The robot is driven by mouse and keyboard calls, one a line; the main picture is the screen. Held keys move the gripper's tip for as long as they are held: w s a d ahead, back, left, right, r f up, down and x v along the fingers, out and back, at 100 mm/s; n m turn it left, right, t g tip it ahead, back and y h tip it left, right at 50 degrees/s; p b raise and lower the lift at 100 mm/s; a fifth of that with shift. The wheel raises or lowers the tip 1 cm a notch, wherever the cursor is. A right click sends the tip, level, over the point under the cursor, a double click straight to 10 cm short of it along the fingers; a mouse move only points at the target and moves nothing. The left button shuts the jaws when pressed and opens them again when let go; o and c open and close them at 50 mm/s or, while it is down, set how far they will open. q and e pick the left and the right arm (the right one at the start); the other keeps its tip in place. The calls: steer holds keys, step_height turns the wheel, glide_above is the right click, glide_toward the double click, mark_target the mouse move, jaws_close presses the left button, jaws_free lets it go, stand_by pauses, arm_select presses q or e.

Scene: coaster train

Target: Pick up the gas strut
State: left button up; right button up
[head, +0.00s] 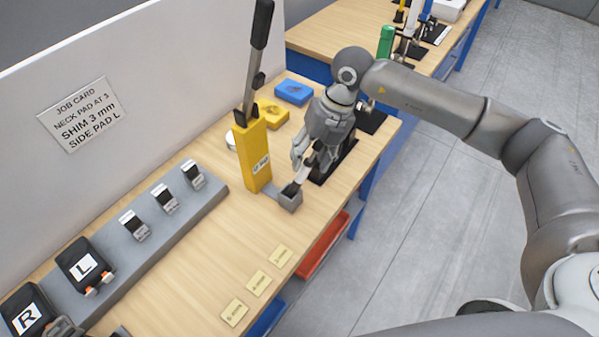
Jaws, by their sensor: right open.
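My right gripper (302,163) is open and points down over the workbench, beside the yellow lever stand (258,158). A slim pale and dark piece (298,181) shows just below its fingers, over a small grey block (289,198). I cannot tell whether this piece is the gas strut or whether the fingers touch it. Upright rods stand on the far bench, among them a white one (411,20) and a blue one (426,10); I cannot tell if one is the strut. Dark grey parts at the bottom left edge may be my left gripper, mostly cut off.
A grey rack (150,245) holds pads marked L (84,265) and R (27,318) and several small clips. Yellow (273,114) and blue (293,91) blocks lie behind the stand. Small tags (258,283) lie in front. A red bin (323,248) sits under the bench edge.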

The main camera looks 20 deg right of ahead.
mark_target(302, 175)
steer(key=shift+a+f, duration=0.15)
steer(key=shift+f, duration=0.35)
steer(key=shift+a+f+p, duration=0.1)
steer(key=shift+f+p, duration=0.2)
steer(key=shift+f, duration=0.3)
steer(key=shift+a, duration=0.1)
steer(key=shift+c, duration=0.9)
arm_select(q)
steer(key=shift+r, duration=0.6)
arm_select(e)
jaws_close()
